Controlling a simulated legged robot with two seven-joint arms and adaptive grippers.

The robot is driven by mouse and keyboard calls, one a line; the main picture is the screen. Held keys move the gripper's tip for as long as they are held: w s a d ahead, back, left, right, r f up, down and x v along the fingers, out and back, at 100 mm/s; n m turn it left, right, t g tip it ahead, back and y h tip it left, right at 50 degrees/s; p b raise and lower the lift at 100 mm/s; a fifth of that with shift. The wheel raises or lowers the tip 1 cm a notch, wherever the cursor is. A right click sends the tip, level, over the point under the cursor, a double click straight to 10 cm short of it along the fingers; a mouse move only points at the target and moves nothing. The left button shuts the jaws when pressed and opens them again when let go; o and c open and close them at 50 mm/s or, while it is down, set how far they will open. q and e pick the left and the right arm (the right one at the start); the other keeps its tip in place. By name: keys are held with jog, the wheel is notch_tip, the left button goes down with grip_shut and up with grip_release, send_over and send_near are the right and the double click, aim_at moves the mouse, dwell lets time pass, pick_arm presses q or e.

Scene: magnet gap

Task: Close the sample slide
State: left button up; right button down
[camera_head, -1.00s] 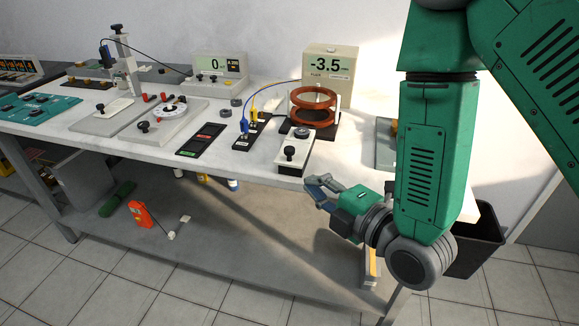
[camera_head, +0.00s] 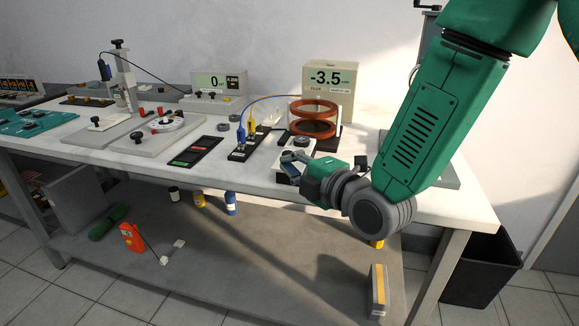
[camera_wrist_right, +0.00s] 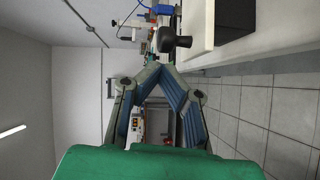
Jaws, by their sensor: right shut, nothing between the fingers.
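The sample slide (camera_head: 307,147) is a pale plate with a dark round piece on it, sitting on the bench in front of the red-brown coils (camera_head: 313,128). Its near end and black knob are largely hidden behind my right gripper in the head view. The knob (camera_wrist_right: 168,40) shows in the right wrist view, just beyond the fingertips, with the pale plate (camera_wrist_right: 196,28) to its right. My right gripper (camera_head: 291,158) is shut and empty, its tips close to the knob; contact cannot be told. It also shows in the right wrist view (camera_wrist_right: 164,63). My left gripper is out of view.
Behind the coils a meter (camera_head: 329,88) reads -3.5. A black terminal block (camera_head: 247,143) with blue and yellow plugs and a black strip (camera_head: 196,150) lie left of the slide. The bench's front edge (camera_head: 250,190) runs below my gripper. A dark bin (camera_head: 482,272) stands right.

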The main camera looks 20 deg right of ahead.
aim_at(304, 152)
jog(key=w+d, duration=0.2)
jog(key=w, duration=0.1)
jog(key=w+d, duration=0.2)
jog(key=w, duration=0.1)
jog(key=w+d, duration=0.2)
jog(key=w, duration=0.1)
jog(key=shift+w+d+f+p, duration=0.1)
jog(key=shift+w+d+p, duration=0.1)
jog(key=shift+d+p, duration=0.1)
jog(key=w+d, duration=0.2)
jog(key=w, duration=0.1)
jog(key=w+d, duration=0.1)
jog(key=w, duration=0.1)
jog(key=shift+w, duration=0.2)
jog(key=shift+w+d, duration=0.25)
jog(key=shift+d, duration=0.25)
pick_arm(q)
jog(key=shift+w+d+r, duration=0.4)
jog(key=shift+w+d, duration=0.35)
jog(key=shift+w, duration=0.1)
pick_arm(e)
jog(key=shift+a, duration=0.15)
